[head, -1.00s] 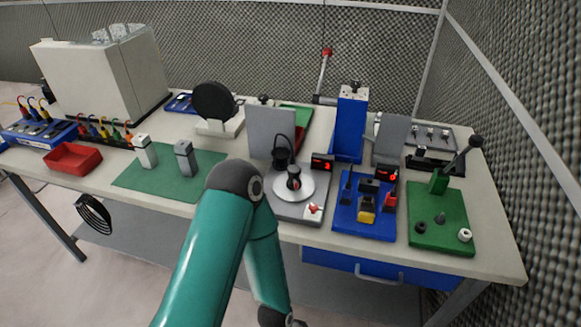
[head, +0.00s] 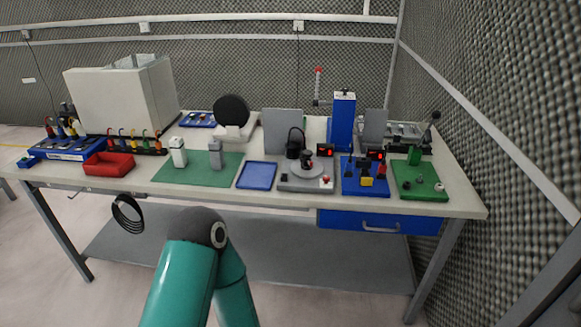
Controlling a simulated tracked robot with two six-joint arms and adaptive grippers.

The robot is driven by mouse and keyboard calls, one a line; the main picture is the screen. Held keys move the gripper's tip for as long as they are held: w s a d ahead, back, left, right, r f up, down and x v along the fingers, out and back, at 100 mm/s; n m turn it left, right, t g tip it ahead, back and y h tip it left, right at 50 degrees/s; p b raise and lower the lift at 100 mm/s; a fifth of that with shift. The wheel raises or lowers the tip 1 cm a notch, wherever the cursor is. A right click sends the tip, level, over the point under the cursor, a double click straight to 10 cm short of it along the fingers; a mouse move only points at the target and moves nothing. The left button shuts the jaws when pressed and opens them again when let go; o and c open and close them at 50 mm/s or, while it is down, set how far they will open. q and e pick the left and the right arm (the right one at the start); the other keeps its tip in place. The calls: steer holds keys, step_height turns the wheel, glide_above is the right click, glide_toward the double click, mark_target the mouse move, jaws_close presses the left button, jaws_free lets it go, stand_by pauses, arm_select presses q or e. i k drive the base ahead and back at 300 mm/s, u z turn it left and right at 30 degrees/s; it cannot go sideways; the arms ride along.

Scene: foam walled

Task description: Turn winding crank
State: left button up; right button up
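A grey station (head: 306,186) stands near the front of the bench, with a round silver plate and a dark upright part on it. A small red knob (head: 326,181) sits at its front right corner. A green plate (head: 420,190) on the right carries a block with a black-knobbed lever (head: 431,128). A blue press (head: 342,122) behind has a lever with a red tip (head: 318,71). I cannot tell for sure which of these is the winding crank. One of my teal arms shows in front of the bench; neither gripper is in view.
A blue tray (head: 257,175), a green mat (head: 197,176) with two grey posts, and a red bin (head: 109,164) lie to the left. A blue fixture (head: 365,187) stands between the grey station and green plate. A mesh wall (head: 484,110) closes off the right.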

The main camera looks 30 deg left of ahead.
mark_target(307, 168)
steer(key=u, duration=0.15)
steer(key=k, duration=0.3)
steer(key=u, duration=0.55)
steer(key=i, duration=0.95)
